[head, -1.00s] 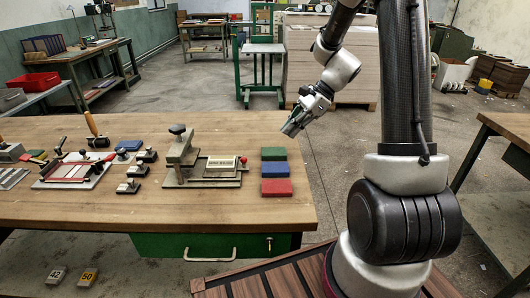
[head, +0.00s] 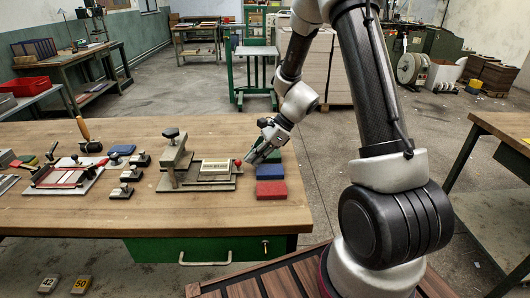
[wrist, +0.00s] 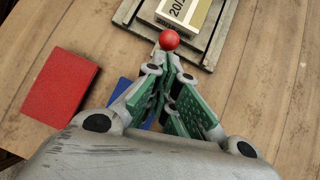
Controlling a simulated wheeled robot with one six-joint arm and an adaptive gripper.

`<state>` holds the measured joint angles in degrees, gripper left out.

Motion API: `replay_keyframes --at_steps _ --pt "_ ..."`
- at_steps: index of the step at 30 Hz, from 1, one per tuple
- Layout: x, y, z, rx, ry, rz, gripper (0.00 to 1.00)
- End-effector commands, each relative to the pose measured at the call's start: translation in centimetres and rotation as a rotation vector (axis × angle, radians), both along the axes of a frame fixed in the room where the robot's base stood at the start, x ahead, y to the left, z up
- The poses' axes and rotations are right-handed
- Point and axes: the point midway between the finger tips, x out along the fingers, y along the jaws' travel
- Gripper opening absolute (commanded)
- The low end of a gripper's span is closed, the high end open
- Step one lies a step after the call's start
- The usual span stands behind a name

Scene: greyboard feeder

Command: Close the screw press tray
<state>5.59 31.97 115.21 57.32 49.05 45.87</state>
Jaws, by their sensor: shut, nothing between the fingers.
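The screw press (head: 173,158) stands on the wooden table, with a dark screw knob on top of its upright frame. Its flat tray (head: 222,186) extends to the right of the frame, carrying a pale block with dark lettering (head: 215,168). A red ball knob (head: 238,162) is at the tray's right end; it also shows in the wrist view (wrist: 169,40). My gripper (head: 250,159) is shut and empty, just right of the red knob. In the wrist view its green-padded fingertips (wrist: 170,62) lie close by the knob; I cannot tell whether they touch it.
Small dark-knobbed stamps (head: 131,173) and a red-barred plate (head: 65,175) lie to the left. The table front is clear.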

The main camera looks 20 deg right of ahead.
Motion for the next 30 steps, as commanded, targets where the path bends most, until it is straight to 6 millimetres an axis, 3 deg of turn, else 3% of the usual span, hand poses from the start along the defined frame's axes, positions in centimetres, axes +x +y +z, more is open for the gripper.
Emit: replay_keyframes --at_steps 16,27,30 --pt "0.3 1.4 -0.1 0.0 0.0 0.002 0.0" --pt "3.2 10.3 -0.1 -0.001 -0.002 0.005 0.0" --pt "3.6 11.8 -0.1 0.0 0.0 0.003 0.0"
